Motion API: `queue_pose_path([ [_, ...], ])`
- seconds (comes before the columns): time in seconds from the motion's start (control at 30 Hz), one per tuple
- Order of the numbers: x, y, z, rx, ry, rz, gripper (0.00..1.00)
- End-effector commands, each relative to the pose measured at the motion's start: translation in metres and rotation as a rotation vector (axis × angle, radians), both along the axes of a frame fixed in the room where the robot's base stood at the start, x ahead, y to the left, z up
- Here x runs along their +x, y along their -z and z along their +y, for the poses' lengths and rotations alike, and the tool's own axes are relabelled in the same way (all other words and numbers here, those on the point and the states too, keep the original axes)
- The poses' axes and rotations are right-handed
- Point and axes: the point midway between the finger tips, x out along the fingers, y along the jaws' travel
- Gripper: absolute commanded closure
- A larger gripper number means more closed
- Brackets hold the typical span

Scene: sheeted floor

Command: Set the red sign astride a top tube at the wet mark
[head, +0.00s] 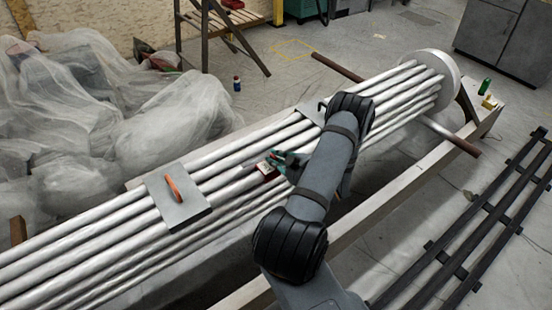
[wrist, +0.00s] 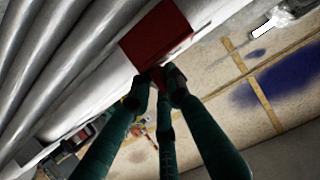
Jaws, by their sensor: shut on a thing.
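The red sign (wrist: 155,35) is a dark red block-like piece at the top middle of the wrist view, close against the silver tubes (wrist: 75,50). My gripper (wrist: 163,76) has its dark green fingers shut on the sign's lower edge. In the head view the sign (head: 266,171) shows as a small red and pale patch over the tube bundle (head: 225,178), by my gripper (head: 279,161). My arm hides part of the bundle there. I cannot tell whether the sign touches a tube, and I cannot make out the wet mark.
A grey plate (head: 190,211) with an orange handle (head: 173,188) lies across the tubes to the left. A round end plate (head: 437,72) stands at the far right. Sheeted clutter (head: 175,125) lies behind, a dark rack (head: 480,225) lies right. A green bottle (head: 484,86) stands on the beam.

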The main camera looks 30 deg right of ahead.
Motion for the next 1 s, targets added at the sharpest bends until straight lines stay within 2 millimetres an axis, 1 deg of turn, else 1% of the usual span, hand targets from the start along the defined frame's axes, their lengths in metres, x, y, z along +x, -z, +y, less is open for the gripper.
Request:
queue_pose_path([
  [0.07, 0.000, 0.000, 0.000, -0.001, 0.000, -0.001, 1.00],
  [0.1, 0.000, 0.000, 0.000, -0.001, 0.000, -0.001, 0.83],
  [0.47, 0.000, 0.000, 0.000, 0.001, 0.000, 0.001, 0.62],
  [0.83, -0.003, 0.000, -0.001, 0.002, 0.001, 0.003, 0.62],
  [0.93, -0.012, -0.004, -0.003, 0.003, 0.004, 0.003, 0.62],
  [1.0, -0.023, -0.009, -0.005, 0.003, 0.006, 0.002, 0.62],
])
